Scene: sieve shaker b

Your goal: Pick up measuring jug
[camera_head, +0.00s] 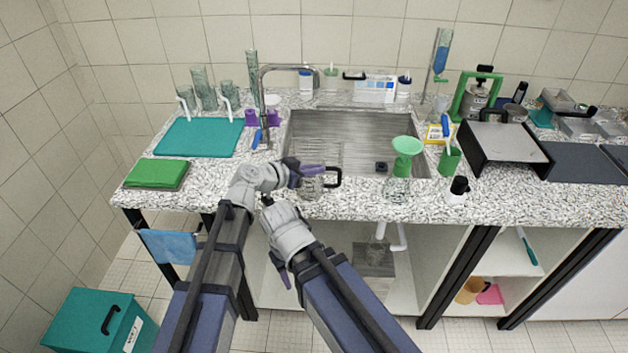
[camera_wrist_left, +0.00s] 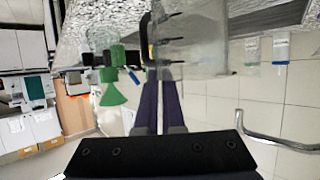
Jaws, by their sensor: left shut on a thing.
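The measuring jug (camera_head: 311,188) is clear with a black handle on its right side. It is at the front strip of the worktop, just before the sink. In the left wrist view the clear jug (camera_wrist_left: 196,42) fills the top middle, with dark marks on its wall. My left gripper (camera_head: 313,170) is shut on the jug's upper part; its purple fingers (camera_wrist_left: 160,98) meet the jug in the wrist view. I cannot tell whether the jug's base touches the worktop. My right gripper (camera_head: 285,274) hangs low before the counter, apart from the jug, its fingers mostly hidden.
The metal sink (camera_head: 345,130) lies behind the jug, with a tap (camera_head: 263,90) at its left. A green funnel (camera_head: 406,146) and a black-capped bottle (camera_head: 457,190) stand to the right. A teal tray (camera_head: 198,137) and green cloth (camera_head: 155,173) lie left.

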